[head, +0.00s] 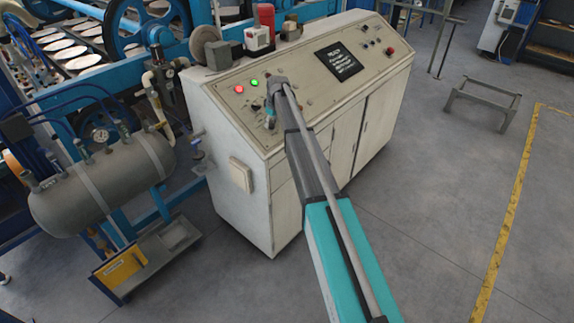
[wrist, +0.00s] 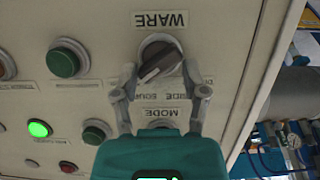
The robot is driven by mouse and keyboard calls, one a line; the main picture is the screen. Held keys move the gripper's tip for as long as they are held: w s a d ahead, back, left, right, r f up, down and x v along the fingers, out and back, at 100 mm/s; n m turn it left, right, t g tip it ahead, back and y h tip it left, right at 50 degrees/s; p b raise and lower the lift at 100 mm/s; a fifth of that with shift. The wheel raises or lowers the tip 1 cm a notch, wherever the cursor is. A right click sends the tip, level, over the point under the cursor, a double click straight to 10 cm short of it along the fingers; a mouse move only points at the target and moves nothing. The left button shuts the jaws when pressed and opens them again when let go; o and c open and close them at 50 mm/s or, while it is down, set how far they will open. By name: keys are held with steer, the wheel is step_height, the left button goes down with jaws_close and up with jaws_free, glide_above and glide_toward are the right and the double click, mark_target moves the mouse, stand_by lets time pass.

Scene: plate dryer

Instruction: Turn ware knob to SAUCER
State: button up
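The WARE knob (wrist: 160,60) is a dark grip bar on a round base in the wrist view, beside an upside-down WARE label (wrist: 161,19). Its bar is slanted, with one end toward the lower left and a pale mark near that end. My gripper (wrist: 161,75) is open, with one finger on each side of the knob. I cannot tell whether the fingers touch it. The position labels around the knob are partly hidden by the fingers, and I cannot read SAUCER. In the head view my gripper (head: 270,118) is at the panel's left part and hides the knob area.
A MODE knob (wrist: 160,126) is partly hidden by my gripper. Green buttons (wrist: 66,58) and a lit green lamp (wrist: 39,128) lie to the left in the wrist view. The beige cabinet (head: 240,195) stands beside a grey tank (head: 95,190). The floor at right is mostly clear.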

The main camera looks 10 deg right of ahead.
steer(key=n, duration=0.2)
steer(key=n+t, duration=0.1)
steer(key=n, duration=0.1)
steer(key=n+h, duration=0.1)
steer(key=n, duration=0.1)
steer(key=shift+s+a+f+b, duration=0.1)
steer(key=shift+s+a+b, duration=0.2)
steer(key=shift+s, duration=0.1)
steer(key=n, duration=0.2)
steer(key=n+t+b, duration=0.1)
steer(key=n, duration=0.1)
steer(key=shift+s+n+t, duration=0.2)
steer(key=shift+n+t, duration=0.1)
steer(key=shift+n, duration=0.3)
steer(key=a+p+v, duration=0.1)
steer(key=p+v, duration=1.2)
steer(key=v, duration=0.1)
steer(key=s+f+m+g+b, duration=0.1)
steer(key=s+f+m+b, duration=0.3)
steer(key=s, duration=0.7)
steer(key=s+f+m+g+b, duration=0.1)
steer(key=s+f+m+b, duration=0.3)
steer(key=s+m, duration=0.3)
steer(key=shift+s+d+f+g+h, duration=0.35)
steer(key=shift+s+f, duration=0.4)
steer(key=shift+s, duration=1.75)
steer(key=shift+r, duration=0.1)
